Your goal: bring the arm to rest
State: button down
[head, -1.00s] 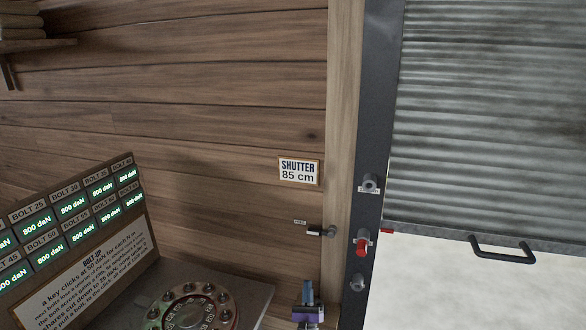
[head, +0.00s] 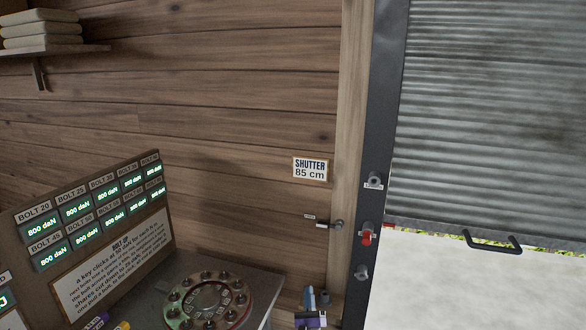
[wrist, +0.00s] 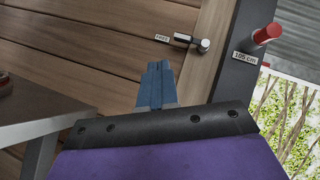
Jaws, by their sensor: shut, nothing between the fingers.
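My gripper (wrist: 155,88) shows in the wrist view as two blue fingers pressed together, with nothing between them. It points at the plank wall, below and left of a small lever on the door post. In the head view my gripper (head: 309,298) is low in the picture, right of the round dial and below the shutter sign. The fingers look clear of the wall and the post, though the exact gap is hard to tell. The rest of my arm is mostly below the head view.
A dial (head: 208,303) sits on a desk at lower left, before a bolt panel (head: 92,235). A lever (head: 330,225) and red knob (head: 367,236) stick out near the post. The corrugated shutter (head: 490,120) is partly raised, with a black handle (head: 492,244). A shelf (head: 60,50) hangs upper left.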

jog(key=w+d+r+n+g, duration=0.6)
jog(key=w+r+n+g, duration=0.2)
jog(key=n, duration=0.4)
jog(key=s+d+r+n+g+h, duration=0.35)
jog(key=s+d+r+g, duration=0.35)
jog(key=s, duration=0.4)
jog(key=s+a+r+n+g, duration=0.1)
jog(key=s+n+g, duration=0.3)
jog(key=s, duration=1.5)
jog(key=s+a+r+n+g+y, duration=0.1)
jog(key=s+r+n+g, duration=0.3)
jog(key=s, duration=1.5)
jog(key=s+a+r+n+g+y, duration=0.1)
jog(key=s+r+n+g, duration=0.2)
jog(key=s, duration=1.7)
jog(key=shift+a+n+g, duration=0.2)
jog(key=shift+n+g, duration=0.4)
jog(key=shift+n, duration=0.45)
